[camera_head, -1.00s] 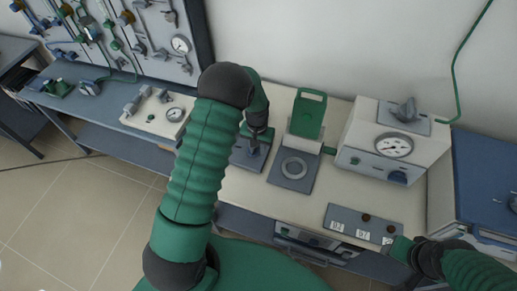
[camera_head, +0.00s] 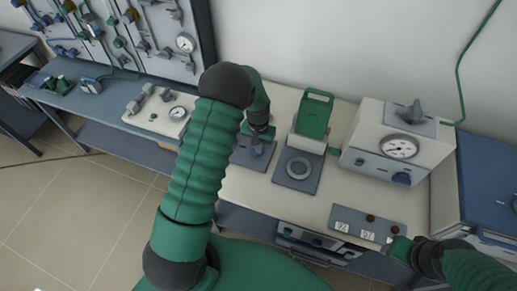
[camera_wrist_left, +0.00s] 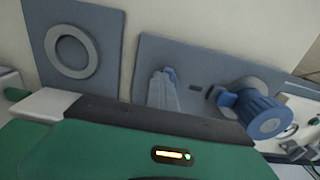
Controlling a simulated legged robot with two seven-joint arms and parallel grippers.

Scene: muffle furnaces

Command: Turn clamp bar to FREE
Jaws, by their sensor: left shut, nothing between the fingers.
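A grey-blue plate (camera_head: 240,158) lies on the bench; in the wrist view the same plate (camera_wrist_left: 150,50) carries a ribbed blue knob (camera_wrist_left: 262,115) with a short blue tab (camera_wrist_left: 225,98). This is the only part there that looks like a turnable clamp bar; no FREE marking is readable. My left gripper (camera_head: 257,143) is over this plate and hides much of it. Its shut, empty fingers (camera_wrist_left: 163,90) show left of the knob in the wrist view, apart from it. My right gripper (camera_head: 400,249) is by the labelled panel; its jaws are not clear.
A plate with a ring (camera_head: 283,180) and a raised green lid (camera_head: 315,116) stands to the right. Beyond it are a white gauge box (camera_head: 372,150) and a labelled grey panel (camera_head: 350,214). A low white gauge unit (camera_head: 150,118) is to the left.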

